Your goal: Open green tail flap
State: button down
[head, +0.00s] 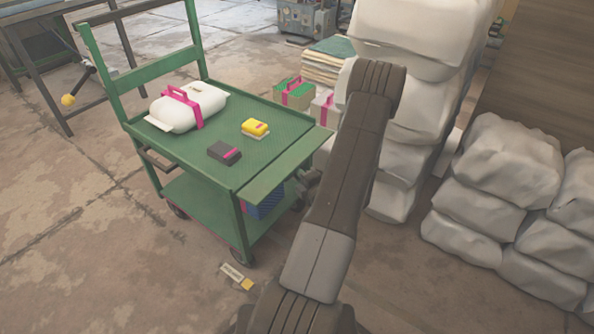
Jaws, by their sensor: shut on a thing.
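The green tail flap (285,168) is a flat panel along the right-hand end of the green cart (228,178). It stands out from the deck's end at about deck height, a little tilted. My arm rises in front of the cart and bends down behind itself. My gripper (310,182) shows only as a dark part at the outer edge of the flap, left of my arm. It is shut on the flap there; the fingertips are mostly hidden by my own arm.
On the cart deck lie a white bundle with a pink strap (190,107), a yellow block (255,127) and a dark block (224,153). A blue crate (264,203) sits below the flap. White sacks (415,110) stack closely at right.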

jog(key=shift+s+d+r+g+h+p, duration=0.1)
jog(key=shift+r+g+h+p, duration=0.3)
jog(key=shift+p, duration=0.3)
jog(key=c, duration=1.8)
grip_release()
jog(key=p+v, duration=0.2)
jog(key=v, duration=1.1)
jog(key=shift+s+d+p, duration=0.25)
jog(key=shift+d+p, duration=0.05)
jog(key=shift+p, duration=0.05)
